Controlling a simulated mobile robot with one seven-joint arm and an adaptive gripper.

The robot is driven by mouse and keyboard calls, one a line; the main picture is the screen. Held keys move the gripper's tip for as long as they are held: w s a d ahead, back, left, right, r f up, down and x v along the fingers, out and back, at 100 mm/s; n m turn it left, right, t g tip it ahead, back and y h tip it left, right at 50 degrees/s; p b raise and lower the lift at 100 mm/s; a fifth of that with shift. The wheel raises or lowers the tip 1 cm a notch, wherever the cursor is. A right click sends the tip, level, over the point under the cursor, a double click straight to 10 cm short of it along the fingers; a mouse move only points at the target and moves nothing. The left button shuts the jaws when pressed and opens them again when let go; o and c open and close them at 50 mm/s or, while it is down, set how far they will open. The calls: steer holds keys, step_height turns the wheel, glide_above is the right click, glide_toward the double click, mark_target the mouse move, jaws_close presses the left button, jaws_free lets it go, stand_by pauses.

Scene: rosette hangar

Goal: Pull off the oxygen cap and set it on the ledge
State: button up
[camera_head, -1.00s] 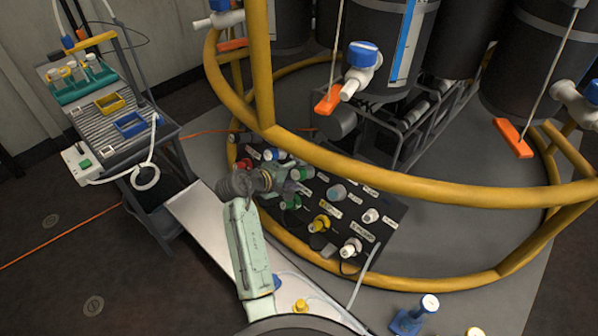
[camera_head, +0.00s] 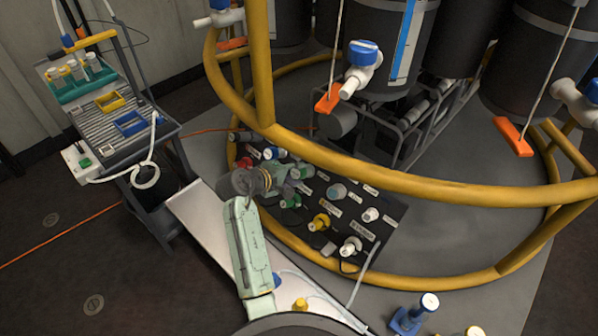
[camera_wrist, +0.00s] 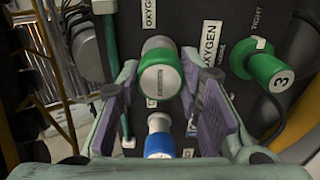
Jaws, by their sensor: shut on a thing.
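The oxygen cap (camera_wrist: 160,80), green with a pale round end, is between the fingers of my gripper (camera_wrist: 158,82) in the wrist view. The fingers have purple pads and are shut on its sides. An OXYGEN label is beside it on the dark panel. Whether the cap is still seated cannot be told. A pale, flat, ledge-like strip (camera_head: 203,218) runs along the panel's near left side, below my arm.
A second green cap (camera_wrist: 268,68) marked 3 and a blue-and-white fitting (camera_wrist: 158,135) are close by. The panel (camera_head: 385,205) carries several other fittings. A yellow rail (camera_head: 400,180) crosses over it. A cart (camera_head: 125,125) stands at the left.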

jaws_close()
steer(key=shift+s+a+r+p, duration=0.3)
steer(key=shift+a+r+p, duration=0.05)
steer(key=shift+r+p, duration=0.1)
steer(key=shift+p+v, duration=1.75)
steer(key=shift+v, duration=0.65)
steer(key=shift+f, duration=0.15)
